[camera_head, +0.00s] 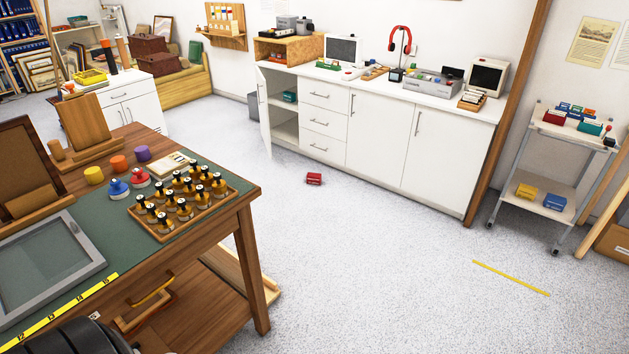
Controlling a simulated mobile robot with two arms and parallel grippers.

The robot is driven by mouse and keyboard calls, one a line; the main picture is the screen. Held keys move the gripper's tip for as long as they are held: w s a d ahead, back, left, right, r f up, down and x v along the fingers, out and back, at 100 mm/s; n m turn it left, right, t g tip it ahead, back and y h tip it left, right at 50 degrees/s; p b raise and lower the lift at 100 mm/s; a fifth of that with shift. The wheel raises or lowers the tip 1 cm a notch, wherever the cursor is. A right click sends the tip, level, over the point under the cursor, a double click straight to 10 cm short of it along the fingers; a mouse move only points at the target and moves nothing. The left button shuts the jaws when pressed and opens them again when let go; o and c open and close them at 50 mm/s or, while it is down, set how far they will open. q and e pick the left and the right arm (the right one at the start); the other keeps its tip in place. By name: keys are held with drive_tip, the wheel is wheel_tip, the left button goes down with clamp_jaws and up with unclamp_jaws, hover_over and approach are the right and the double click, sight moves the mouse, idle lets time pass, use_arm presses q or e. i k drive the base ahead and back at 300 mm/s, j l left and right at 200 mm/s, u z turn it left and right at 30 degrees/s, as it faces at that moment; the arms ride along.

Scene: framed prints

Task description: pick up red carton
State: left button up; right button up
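A small red carton (313,178) lies on the speckled grey floor in front of the white cabinets, near the middle of the head view. It shows a pale label on its side. Nothing touches it. Another red box (552,118) stands on the top shelf of the trolley at the right.
A wooden workbench (226,213) with bottles and jars fills the left foreground. White cabinets (375,140) line the back wall, with one door (264,112) standing open. A trolley (538,207) stands at right. A yellow strip (510,277) lies on otherwise clear floor.

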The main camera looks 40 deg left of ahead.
sight(313, 178)
drive_tip(key=i+j+u, duration=0.3)
drive_tip(key=i, duration=1)
drive_tip(key=i+j+z, duration=0.1)
drive_tip(key=i, duration=0.5)
drive_tip(key=i+j, duration=0.1)
drive_tip(key=i, duration=0.45)
drive_tip(key=i+j+u, duration=0.1)
drive_tip(key=i+u, duration=0.25)
drive_tip(key=i, duration=0.15)
drive_tip(key=i+u, duration=0.35)
drive_tip(key=i, duration=0.15)
drive_tip(key=i+l+u, duration=0.35)
drive_tip(key=i, duration=0.15)
drive_tip(key=j, duration=0.1)
